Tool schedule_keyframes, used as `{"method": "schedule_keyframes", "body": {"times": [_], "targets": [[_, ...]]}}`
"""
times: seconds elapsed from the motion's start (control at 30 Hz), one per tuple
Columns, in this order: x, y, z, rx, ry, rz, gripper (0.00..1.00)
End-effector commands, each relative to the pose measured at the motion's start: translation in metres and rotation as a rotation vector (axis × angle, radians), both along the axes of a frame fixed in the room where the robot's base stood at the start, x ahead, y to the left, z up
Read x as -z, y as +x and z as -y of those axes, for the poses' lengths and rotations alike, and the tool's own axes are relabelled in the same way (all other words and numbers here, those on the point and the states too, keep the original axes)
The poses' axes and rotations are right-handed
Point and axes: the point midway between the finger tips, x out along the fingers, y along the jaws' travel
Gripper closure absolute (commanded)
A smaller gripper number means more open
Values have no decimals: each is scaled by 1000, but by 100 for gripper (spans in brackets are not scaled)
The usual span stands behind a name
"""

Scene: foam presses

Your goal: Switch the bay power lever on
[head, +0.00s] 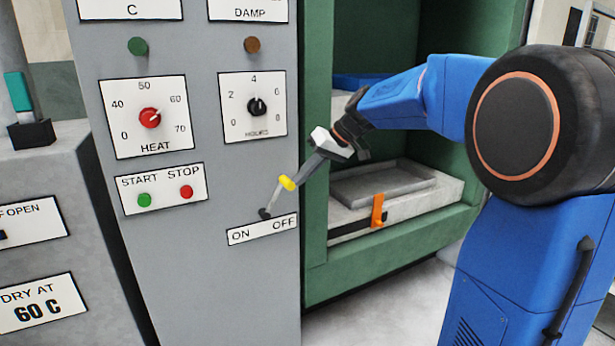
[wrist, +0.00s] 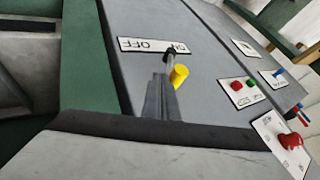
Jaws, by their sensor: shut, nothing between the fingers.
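The bay power lever is a thin grey stick with a yellow knob (head: 287,183) on the grey panel, above a white ON/OFF label (head: 262,229). It leans to the right, toward the OFF side. In the wrist view the yellow knob (wrist: 180,76) and the label (wrist: 150,46) show upside down, with the lever's dark pivot just above the knob. My gripper (head: 301,176) is shut and empty, its fingertips right beside the knob on its right side. The fingers (wrist: 158,95) also show in the wrist view, close to the knob; I cannot tell whether they touch it.
The panel (head: 228,180) also carries a HEAT dial (head: 150,117), an hours dial (head: 257,106), and a green START button (head: 144,200) and red STOP button (head: 186,191) left of the lever. A green cabinet (head: 316,230) with a grey tray (head: 385,184) stands open at the right.

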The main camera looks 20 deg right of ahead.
Motion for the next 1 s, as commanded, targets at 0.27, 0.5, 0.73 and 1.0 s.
{"method": "schedule_keyframes", "body": {"times": [0.27,0.5,0.73,1.0], "targets": [[0,0,0,0,-1,0,100],[-4,-1,-5,-1,-34,7,100],[-14,-3,-19,-4,-132,23,100],[-26,-6,-44,-6,-304,47,100]]}}
